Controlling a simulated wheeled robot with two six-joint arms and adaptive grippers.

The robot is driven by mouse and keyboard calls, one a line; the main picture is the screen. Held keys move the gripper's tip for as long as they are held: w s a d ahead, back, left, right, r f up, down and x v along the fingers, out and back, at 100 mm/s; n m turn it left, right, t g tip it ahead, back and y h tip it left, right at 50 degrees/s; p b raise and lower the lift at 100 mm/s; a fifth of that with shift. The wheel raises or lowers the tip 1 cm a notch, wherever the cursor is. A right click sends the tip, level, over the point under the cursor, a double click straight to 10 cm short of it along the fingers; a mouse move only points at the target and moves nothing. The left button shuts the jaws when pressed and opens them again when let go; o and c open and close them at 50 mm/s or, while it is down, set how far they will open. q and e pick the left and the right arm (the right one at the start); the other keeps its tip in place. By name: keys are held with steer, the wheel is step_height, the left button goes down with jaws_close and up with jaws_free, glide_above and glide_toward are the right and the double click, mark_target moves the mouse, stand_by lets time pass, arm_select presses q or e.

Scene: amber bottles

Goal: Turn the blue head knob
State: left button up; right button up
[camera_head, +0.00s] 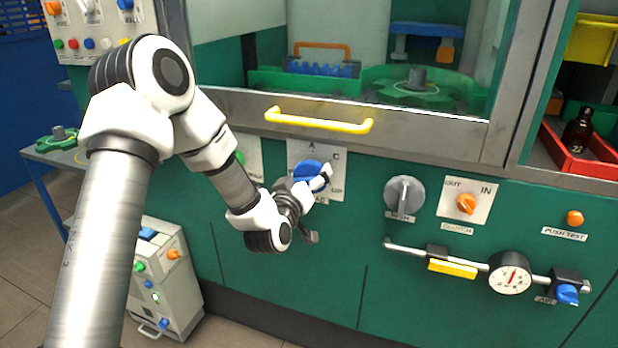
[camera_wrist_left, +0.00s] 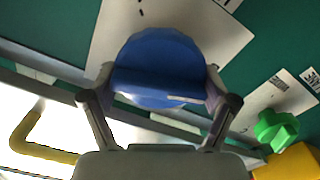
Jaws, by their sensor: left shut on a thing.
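The blue head knob (camera_head: 308,171) sits on a white plate (camera_head: 334,189) with letters, on the green machine front below the window. My left gripper (camera_head: 318,182) is at the knob, with its arm coming in from the left and partly covering it. In the left wrist view the round blue knob (camera_wrist_left: 160,70) with its raised grip bar lies between the two fingers of my left gripper (camera_wrist_left: 160,105). The fingers are closed on it from both sides. The plate (camera_wrist_left: 105,45) shows behind it. My right gripper is not in view.
A yellow handle (camera_head: 318,121) runs along the window's lower frame just above the knob. A grey knob (camera_head: 404,194) and an orange clutch knob (camera_head: 466,203) are to the right. A green knob (camera_wrist_left: 277,130) is close by in the wrist view. A control box (camera_head: 165,275) stands below left.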

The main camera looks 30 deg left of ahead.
arm_select(q)
steer(key=o, duration=0.9)
steer(key=shift+o, duration=0.2)
steer(key=v, duration=0.7)
steer(key=shift+s, duration=0.25)
steer(key=shift+d, duration=0.1)
